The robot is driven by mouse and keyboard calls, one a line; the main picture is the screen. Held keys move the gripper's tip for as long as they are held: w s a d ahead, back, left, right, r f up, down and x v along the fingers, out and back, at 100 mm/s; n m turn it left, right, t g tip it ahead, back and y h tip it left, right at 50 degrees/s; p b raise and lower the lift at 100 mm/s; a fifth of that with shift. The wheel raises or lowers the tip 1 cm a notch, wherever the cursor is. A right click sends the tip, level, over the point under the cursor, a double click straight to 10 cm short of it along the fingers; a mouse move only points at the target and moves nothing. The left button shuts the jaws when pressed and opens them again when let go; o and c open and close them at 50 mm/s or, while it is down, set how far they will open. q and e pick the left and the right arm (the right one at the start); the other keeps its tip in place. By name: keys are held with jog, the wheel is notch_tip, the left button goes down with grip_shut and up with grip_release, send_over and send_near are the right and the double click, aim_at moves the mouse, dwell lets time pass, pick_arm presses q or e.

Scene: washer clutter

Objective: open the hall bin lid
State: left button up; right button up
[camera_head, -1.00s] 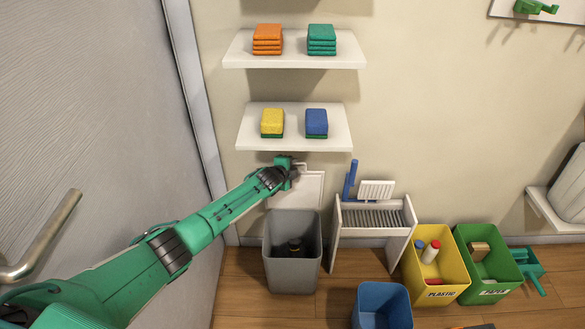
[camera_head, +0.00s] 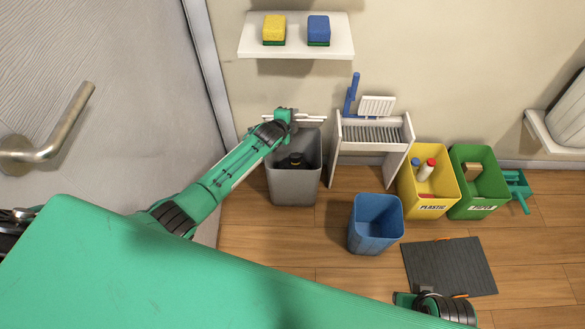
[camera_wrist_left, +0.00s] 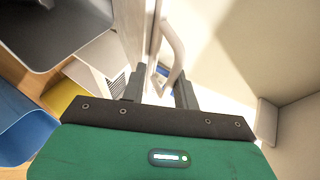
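The grey bin (camera_head: 294,188), which appears to be the hall bin, stands on the floor against the wall. Its mouth is uncovered in the head view, and a dark object (camera_head: 293,162) lies inside. A white lid-like panel (camera_head: 311,119) shows nearly edge-on above its back rim. My left gripper (camera_head: 289,116) is at this panel's left part, above the bin. In the left wrist view a pale loop handle (camera_wrist_left: 174,45) rises beyond my left gripper (camera_wrist_left: 160,92), whose dark fingers are apart. The handle's lower end shows between them; contact cannot be told. My right gripper is not visible.
A white slatted rack (camera_head: 372,135) stands right of the grey bin. Yellow (camera_head: 428,192) and green (camera_head: 478,190) bins are further right. A blue bin (camera_head: 376,224) stands in front, near a dark mat (camera_head: 450,267). A shelf (camera_head: 295,48) hangs above. A door handle (camera_head: 50,130) is at left.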

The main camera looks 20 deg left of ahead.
pick_arm(q)
jog(key=s+d+f+t+b, duration=0.1)
jog(key=s+f+t+b, duration=0.1)
jog(key=s+f+b, duration=0.2)
jog(key=s+d+f+m+t+b, duration=0.1)
jog(key=s+f+b, duration=0.4)
jog(key=f+b, duration=0.5)
jog(key=shift+d+t+b, duration=0.35)
jog(key=shift+t+b, duration=0.15)
jog(key=shift+b, duration=0.75)
jog(key=shift+s, duration=0.25)
jog(key=s+a+p, duration=0.1)
jog(key=s+p, duration=0.8)
jog(key=s, duration=0.6)
jog(key=shift+s+a+r, duration=0.25)
jog(key=shift+a+r, duration=0.1)
jog(key=shift+a, duration=0.05)
